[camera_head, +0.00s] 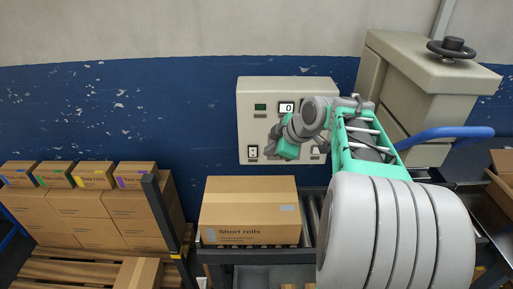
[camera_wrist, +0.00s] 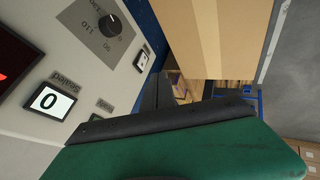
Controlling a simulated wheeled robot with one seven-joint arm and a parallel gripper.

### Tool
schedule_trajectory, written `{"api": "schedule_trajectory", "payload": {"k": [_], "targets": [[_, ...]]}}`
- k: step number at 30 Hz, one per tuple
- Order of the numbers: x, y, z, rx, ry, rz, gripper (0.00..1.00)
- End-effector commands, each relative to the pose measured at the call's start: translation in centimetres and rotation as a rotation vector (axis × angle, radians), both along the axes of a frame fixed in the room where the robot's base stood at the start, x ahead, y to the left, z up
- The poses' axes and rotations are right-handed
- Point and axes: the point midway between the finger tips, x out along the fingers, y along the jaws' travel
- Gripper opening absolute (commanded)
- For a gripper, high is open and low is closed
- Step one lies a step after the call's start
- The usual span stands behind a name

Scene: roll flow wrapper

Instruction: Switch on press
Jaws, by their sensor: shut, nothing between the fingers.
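A pale control panel (camera_head: 258,95) is on the blue wall behind my arm. It has a dark green window (camera_head: 260,107), a counter display (camera_head: 286,107) reading 0 and a small white switch (camera_head: 252,152) at the lower left. My gripper (camera_head: 272,143) is shut and empty in front of the panel's lower middle, hiding part of it. I cannot tell if it touches. The wrist view shows the panel tilted, with a dark rotary knob (camera_wrist: 110,25), a second small switch (camera_wrist: 141,60) and the counter (camera_wrist: 49,101). The green gripper body and dark finger fill the lower part.
A box marked Short rolls (camera_head: 249,215) sits on a roller conveyor below the panel. Stacked cartons (camera_head: 90,210) stand at the left. A beige machine with a handwheel (camera_head: 452,47) and a blue handle (camera_head: 445,134) stand at the right.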

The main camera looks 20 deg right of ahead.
Motion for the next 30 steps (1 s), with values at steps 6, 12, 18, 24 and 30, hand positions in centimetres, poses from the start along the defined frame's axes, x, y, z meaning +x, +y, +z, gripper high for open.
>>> {"api": "schedule_trajectory", "payload": {"k": [6,12,18,24,30], "targets": [[0.0,0.1,0.0,-0.001,-0.001,0.003,0.00],[0.8,0.4,-1.0,0.002,0.001,0.003,0.00],[3.1,1.2,-4.1,0.001,0.005,0.004,0.00],[5.8,1.9,-7.5,0.001,0.005,0.002,0.00],[8.8,0.8,-7.2,-0.001,0.001,0.001,0.00]]}}
